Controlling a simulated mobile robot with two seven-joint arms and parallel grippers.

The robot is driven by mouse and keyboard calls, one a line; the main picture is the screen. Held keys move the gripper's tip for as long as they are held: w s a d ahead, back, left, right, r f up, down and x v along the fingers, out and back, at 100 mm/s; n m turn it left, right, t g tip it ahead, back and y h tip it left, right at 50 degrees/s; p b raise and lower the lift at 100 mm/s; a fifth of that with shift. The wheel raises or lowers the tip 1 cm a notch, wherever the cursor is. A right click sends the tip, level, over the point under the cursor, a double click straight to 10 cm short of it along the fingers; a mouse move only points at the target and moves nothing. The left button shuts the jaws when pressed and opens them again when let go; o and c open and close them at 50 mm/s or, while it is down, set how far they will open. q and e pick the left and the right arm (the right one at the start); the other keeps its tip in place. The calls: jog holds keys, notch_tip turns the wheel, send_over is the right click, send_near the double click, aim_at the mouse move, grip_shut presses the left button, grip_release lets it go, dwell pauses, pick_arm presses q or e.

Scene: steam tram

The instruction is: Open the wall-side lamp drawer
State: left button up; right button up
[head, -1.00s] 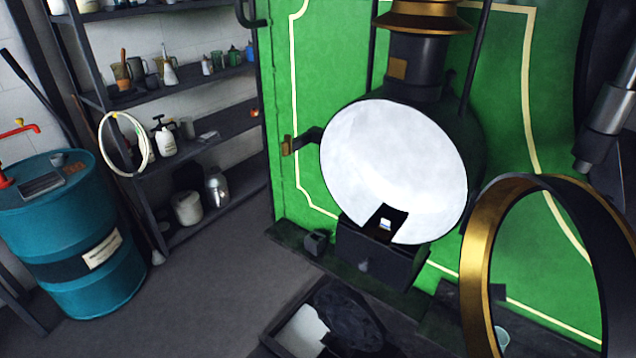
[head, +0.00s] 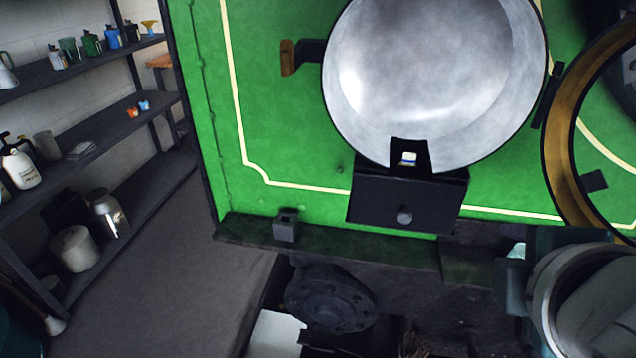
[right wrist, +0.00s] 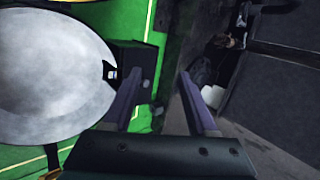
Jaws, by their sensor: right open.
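The lamp's dark box-shaped drawer (head: 378,207) sits under the large round silver reflector (head: 430,75), against the green panel. Its front looks flush, with a round grey knob (head: 404,215) on it. In the right wrist view the drawer (right wrist: 128,55) shows turned sideways, right of the reflector (right wrist: 50,75). My right gripper (right wrist: 160,78) is open in that view. One finger overlaps the drawer's front near the knob (right wrist: 147,83); the other stands apart to the right. I see nothing held, and cannot tell whether the finger touches. My left gripper is not in view.
A gold-rimmed ring (head: 562,140) stands at the right. A small grey block (head: 286,226) sits on the dark ledge (head: 345,243) below the drawer. Shelves (head: 110,125) with cans and bottles line the left wall. The floor (head: 200,270) between is clear.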

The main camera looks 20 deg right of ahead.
aim_at(405, 218)
jog(key=w+a+f+n+t+h+b, duration=0.1)
jog(key=w+a+f+n+t+b, duration=0.1)
jog(key=w+f+n+t+b, duration=0.5)
jog(key=w+a+f+n+t+h+b, duration=0.1)
jog(key=w+a+f+n+b, duration=0.2)
jog(key=n+b, duration=0.75)
jog(key=shift+h, duration=0.4)
jog(key=x, duration=0.3)
jog(key=p+x, duration=0.1)
jog(key=x, duration=0.2)
jog(key=f+x, duration=0.1)
jog(key=x, duration=0.2)
jog(key=shift+d+f, duration=0.1)
jog(key=shift+d, duration=0.5)
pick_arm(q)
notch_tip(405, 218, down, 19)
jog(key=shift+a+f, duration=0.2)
pick_arm(e)
jog(key=shift+c, duration=1.3)
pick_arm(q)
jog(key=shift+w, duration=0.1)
pick_arm(e)
grip_shut()
